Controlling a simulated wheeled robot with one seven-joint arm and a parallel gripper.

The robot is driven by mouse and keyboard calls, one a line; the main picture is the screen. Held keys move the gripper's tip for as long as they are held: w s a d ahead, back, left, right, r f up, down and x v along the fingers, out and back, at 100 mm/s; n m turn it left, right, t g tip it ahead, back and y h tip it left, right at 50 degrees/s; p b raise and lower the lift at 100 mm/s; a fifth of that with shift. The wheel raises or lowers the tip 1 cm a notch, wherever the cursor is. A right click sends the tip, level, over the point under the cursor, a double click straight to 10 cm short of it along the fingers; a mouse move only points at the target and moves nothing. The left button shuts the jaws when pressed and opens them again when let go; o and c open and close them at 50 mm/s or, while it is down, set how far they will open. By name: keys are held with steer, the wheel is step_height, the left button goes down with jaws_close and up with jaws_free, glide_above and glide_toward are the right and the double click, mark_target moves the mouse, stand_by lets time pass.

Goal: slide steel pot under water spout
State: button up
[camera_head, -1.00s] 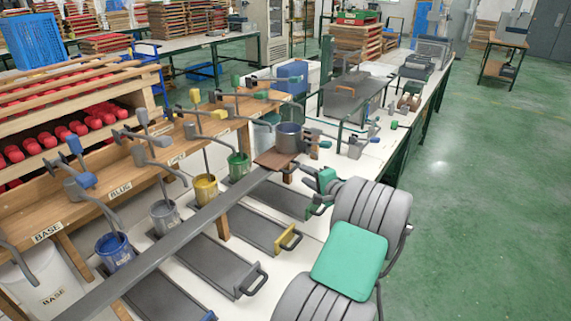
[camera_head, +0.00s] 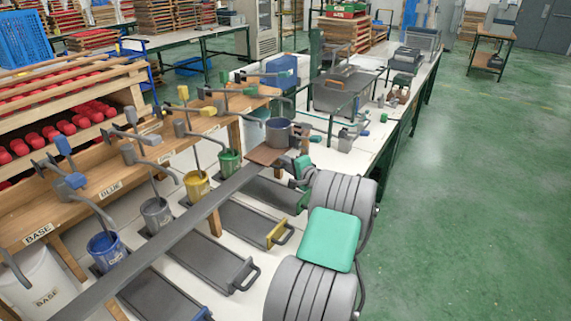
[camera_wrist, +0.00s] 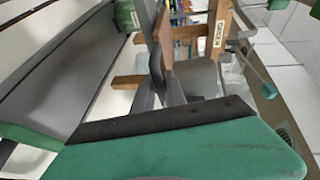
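The steel pot (camera_head: 279,133) stands upright on a brown board (camera_head: 262,156) at the far end of the long grey rail (camera_head: 190,222). My gripper (camera_head: 302,169) is at the near right side of the board, just below the pot, partly hidden by my arm. In the wrist view the green gripper body fills the lower part, and the brown board (camera_wrist: 163,38) shows edge-on beyond it. The fingertips are not clear, so I cannot tell whether they touch or grip anything. Several spouts hang along the wooden shelf; I cannot tell which one is the water spout.
Blue (camera_head: 107,250), grey (camera_head: 157,214), yellow (camera_head: 197,186) and green (camera_head: 229,164) paint pots stand behind the rail. Grey trays with handles (camera_head: 245,275) lie in front of it. Green floor is open at right.

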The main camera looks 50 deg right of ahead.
jaws_close()
stand_by(0.9)
